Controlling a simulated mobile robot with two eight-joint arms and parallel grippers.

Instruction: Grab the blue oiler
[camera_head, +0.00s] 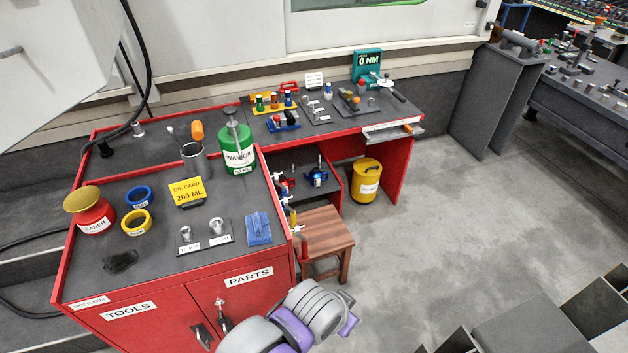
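A small blue can with a thin upright spout, which looks like the blue oiler (317,178), stands on the open shelf under the red workbench, right of the cabinet. Beside it on its left is a small red item (284,181). A grey and purple part of one of my arms shows at the bottom centre, in front of the cabinet and well short of the oiler. I cannot tell which arm it is. No gripper fingers show in the view.
A wooden stool (327,234) stands in front of the shelf. A yellow bin (366,181) stands under the bench to the right. The cabinet top (150,262) holds a green-white can (237,153) and several rings and tools. The floor at right is mostly clear.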

